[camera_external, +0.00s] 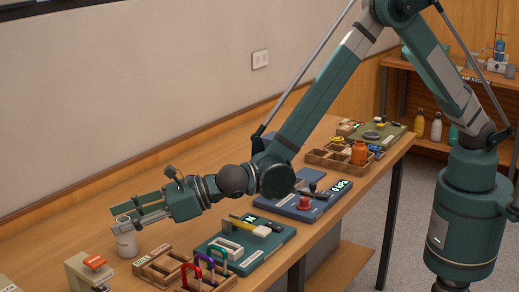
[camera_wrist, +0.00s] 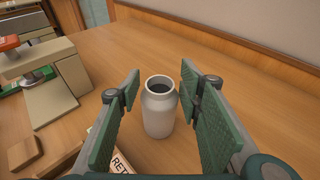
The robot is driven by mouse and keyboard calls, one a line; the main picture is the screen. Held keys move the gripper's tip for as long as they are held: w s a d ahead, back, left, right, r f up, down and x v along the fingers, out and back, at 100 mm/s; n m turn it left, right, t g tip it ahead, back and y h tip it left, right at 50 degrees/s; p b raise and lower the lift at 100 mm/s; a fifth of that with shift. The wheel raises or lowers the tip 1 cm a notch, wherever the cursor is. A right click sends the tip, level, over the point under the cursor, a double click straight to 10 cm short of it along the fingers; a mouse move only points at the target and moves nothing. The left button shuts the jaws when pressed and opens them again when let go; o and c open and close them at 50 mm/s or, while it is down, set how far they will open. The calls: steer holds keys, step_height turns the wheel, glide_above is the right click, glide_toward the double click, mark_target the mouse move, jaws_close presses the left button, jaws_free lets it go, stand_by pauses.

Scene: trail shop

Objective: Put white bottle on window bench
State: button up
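A white bottle (camera_external: 127,244) with an open neck stands upright on the long wooden bench (camera_external: 92,205) along the wall; a dark window edge shows above at the upper left. In the wrist view the white bottle (camera_wrist: 159,112) stands between the green finger pads, with a gap visible on each side. My gripper (camera_external: 130,214) is open around or just above the bottle; in the wrist view its fingers (camera_wrist: 157,105) touch nothing that I can see. Another pale bottle (camera_external: 436,128) stands on a lower shelf at the far right.
A beige device with a red handle (camera_external: 90,268) stands left of the bottle. The bench behind the bottle is clear.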

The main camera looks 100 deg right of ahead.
steer(key=c, duration=0.9)
steer(key=shift+c, duration=0.2)
steer(key=shift+r, duration=0.1)
step_height(320, 180, up, 10)
steer(key=shift+f+p, duration=0.1)
steer(key=shift+p, duration=0.75)
steer(key=shift+s+d, duration=0.1)
steer(key=s+d+m+h, duration=0.1)
steer(key=s+d, duration=0.4)
steer(key=s, duration=0.5)
steer(key=s+d+f+m+h, duration=0.1)
steer(key=s+d, duration=0.5)
steer(key=s, duration=0.4)
steer(key=s+d+f+m+h, duration=0.1)
steer(key=s+d, duration=0.4)
steer(key=s, duration=0.5)
steer(key=shift+d+f+g+h, duration=0.2)
steer(key=shift+g+h, duration=0.1)
steer(key=shift+h, duration=0.3)
steer(key=shift+r, duration=0.15)
